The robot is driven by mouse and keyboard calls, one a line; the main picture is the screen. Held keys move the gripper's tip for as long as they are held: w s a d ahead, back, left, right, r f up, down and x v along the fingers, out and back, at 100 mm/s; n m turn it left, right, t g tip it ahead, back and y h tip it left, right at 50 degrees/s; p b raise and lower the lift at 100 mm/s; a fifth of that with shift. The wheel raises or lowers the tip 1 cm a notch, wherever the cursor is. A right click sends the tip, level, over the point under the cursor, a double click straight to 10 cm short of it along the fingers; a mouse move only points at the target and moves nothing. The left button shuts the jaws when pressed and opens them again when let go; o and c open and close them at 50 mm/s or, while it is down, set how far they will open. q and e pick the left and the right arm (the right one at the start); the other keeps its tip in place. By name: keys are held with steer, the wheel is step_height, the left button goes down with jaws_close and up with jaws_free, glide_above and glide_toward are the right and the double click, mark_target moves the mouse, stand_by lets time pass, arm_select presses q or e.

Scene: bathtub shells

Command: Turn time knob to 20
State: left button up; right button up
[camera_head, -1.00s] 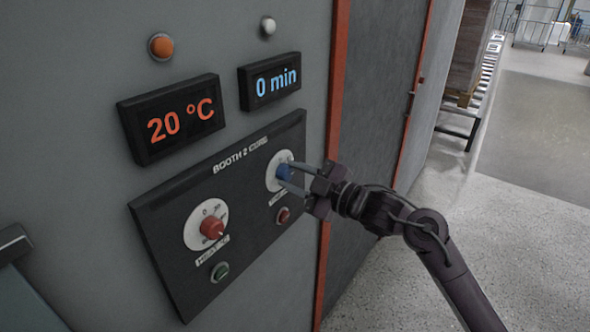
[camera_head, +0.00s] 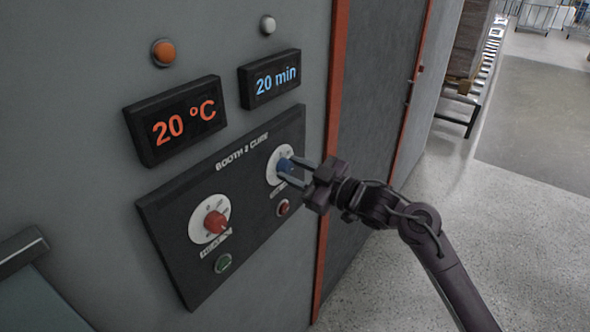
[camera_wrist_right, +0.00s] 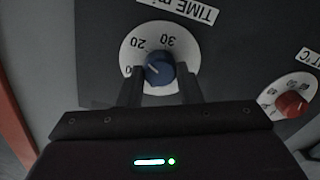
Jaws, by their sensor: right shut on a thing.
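The blue time knob (camera_head: 285,166) sits on a white dial on the black "BOOTH 2 CURE" panel. My right gripper (camera_head: 291,172) is at this knob, with a finger on either side and shut on it. The right wrist view shows the blue knob (camera_wrist_right: 159,70) between the two dark fingers (camera_wrist_right: 160,90), its pale pointer mark aimed toward the 20 side of the dial. The time display (camera_head: 276,80) above reads "20 min". My left gripper is not in view.
The red heat knob (camera_head: 215,222) is at lower left on the same panel, under the display (camera_head: 176,121) reading "20 °C". A green button (camera_head: 222,263) and a red button (camera_head: 283,207) sit below the knobs. Open floor lies to the right.

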steer(key=shift+f, duration=0.1)
steer(key=o, duration=1)
steer(key=shift+d, duration=0.1)
steer(key=shift+s+d, duration=0.25)
steer(key=shift+d, duration=0.05)
steer(key=b+v, duration=0.3)
steer(key=v, duration=0.4)
